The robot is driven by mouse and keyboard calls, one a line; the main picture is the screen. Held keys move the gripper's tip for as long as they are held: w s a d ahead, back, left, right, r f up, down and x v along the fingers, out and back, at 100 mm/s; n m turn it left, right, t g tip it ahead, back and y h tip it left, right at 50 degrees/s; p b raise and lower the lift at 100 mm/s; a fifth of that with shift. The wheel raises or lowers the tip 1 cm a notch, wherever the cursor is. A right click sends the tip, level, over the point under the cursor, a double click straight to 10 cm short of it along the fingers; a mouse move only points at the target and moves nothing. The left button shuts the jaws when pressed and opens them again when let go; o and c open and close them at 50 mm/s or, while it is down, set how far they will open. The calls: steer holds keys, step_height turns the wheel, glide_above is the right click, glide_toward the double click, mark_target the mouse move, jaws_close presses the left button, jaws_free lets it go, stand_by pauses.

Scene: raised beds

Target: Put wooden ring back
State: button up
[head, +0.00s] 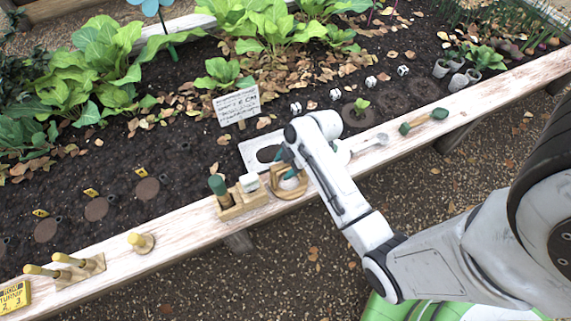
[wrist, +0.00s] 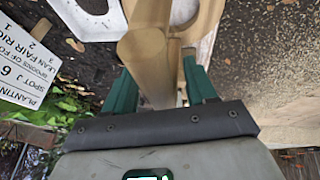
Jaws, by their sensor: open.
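A tan wooden ring (head: 290,195) lies on the pale plank edge of the bed, right of a small wooden block. My gripper (head: 290,172) is at the ring and partly hides it. In the wrist view my gripper (wrist: 160,88) has its two green fingers spread, one on each side of a tan wooden piece (wrist: 147,50). I cannot tell whether either finger touches it. A curved wooden edge (wrist: 208,20) shows beyond the fingers, with pale surface inside it.
A wooden block (head: 240,205) with a green-topped peg and white piece stands just left. A white plate with a hole (head: 251,150) lies behind. A written sign (head: 237,105) stands in the soil. A green-handled tool (head: 424,121) lies right.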

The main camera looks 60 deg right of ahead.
steer(key=p+v, duration=0.3)
steer(key=v, duration=0.9)
steer(key=s+a+m+g+h, duration=0.2)
steer(key=s+a+m+g, duration=0.1)
steer(key=s+a+m, duration=0.6)
steer(key=a+m, duration=0.3)
steer(key=a, duration=0.2)
steer(key=shift+s+r+h, duration=0.25)
steer(key=shift+r+h, duration=0.15)
step_height(320, 180, up, 10)
steer(key=p, duration=0.9)
steer(key=shift+f, duration=0.1)
